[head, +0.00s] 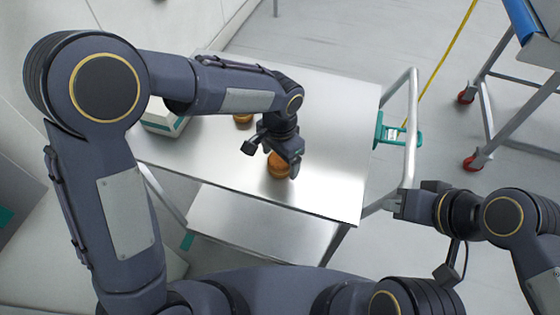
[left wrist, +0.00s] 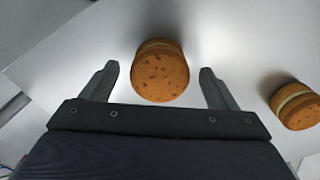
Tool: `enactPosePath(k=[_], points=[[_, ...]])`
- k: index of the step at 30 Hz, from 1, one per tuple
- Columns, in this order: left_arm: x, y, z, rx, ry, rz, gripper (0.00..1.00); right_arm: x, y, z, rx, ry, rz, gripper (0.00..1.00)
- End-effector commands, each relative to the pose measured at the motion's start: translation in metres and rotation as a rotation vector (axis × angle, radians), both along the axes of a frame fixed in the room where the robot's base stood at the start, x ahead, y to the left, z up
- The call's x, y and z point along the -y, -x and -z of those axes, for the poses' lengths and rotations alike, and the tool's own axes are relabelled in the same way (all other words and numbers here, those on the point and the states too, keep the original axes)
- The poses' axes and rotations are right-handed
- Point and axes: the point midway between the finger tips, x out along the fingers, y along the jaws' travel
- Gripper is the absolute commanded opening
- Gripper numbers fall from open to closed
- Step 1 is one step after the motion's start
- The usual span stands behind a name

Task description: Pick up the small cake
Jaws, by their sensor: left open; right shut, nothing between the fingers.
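A small round cake (head: 279,166), orange-brown with darker specks and a pale filling layer, stands on the metal table under my left gripper (head: 281,168). In the left wrist view this cake (left wrist: 160,72) lies between the two fingers of the open left gripper (left wrist: 157,88), with a gap on each side. A second similar cake (head: 243,119) stands farther back on the table, partly hidden by my left arm. It also shows at the right of the left wrist view (left wrist: 297,106). My right gripper (head: 398,204) is shut and empty, beyond the table's right edge.
The metal table (head: 335,110) has bare surface to the right of the cakes. A white and green box (head: 163,122) stands at its left, partly behind my arm. A rail with a green holder (head: 392,132) runs along the right side. A wheeled rack (head: 500,100) stands farther right.

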Motion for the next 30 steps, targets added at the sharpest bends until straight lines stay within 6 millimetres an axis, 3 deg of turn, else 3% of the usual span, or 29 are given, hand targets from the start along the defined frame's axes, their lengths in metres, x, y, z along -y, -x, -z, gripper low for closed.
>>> enactPosePath(k=[4, 11, 20, 30], points=[[0.000, 0.000, 0.016, -0.001, -0.001, -0.001, 0.81, 0.000, 0.000, -0.001, 0.000, 0.000, 0.000, 0.00], [0.000, 0.000, 0.018, 0.001, 0.001, -0.002, 0.81, 0.000, 0.000, -0.001, 0.000, 0.000, 0.000, 0.00], [0.000, 0.000, 0.018, 0.001, 0.001, -0.002, 0.46, 0.000, 0.000, -0.001, 0.000, 0.000, 0.000, 0.00], [0.000, 0.000, 0.017, 0.001, 0.001, -0.002, 0.46, 0.000, 0.000, -0.001, 0.000, 0.000, 0.000, 0.00]])
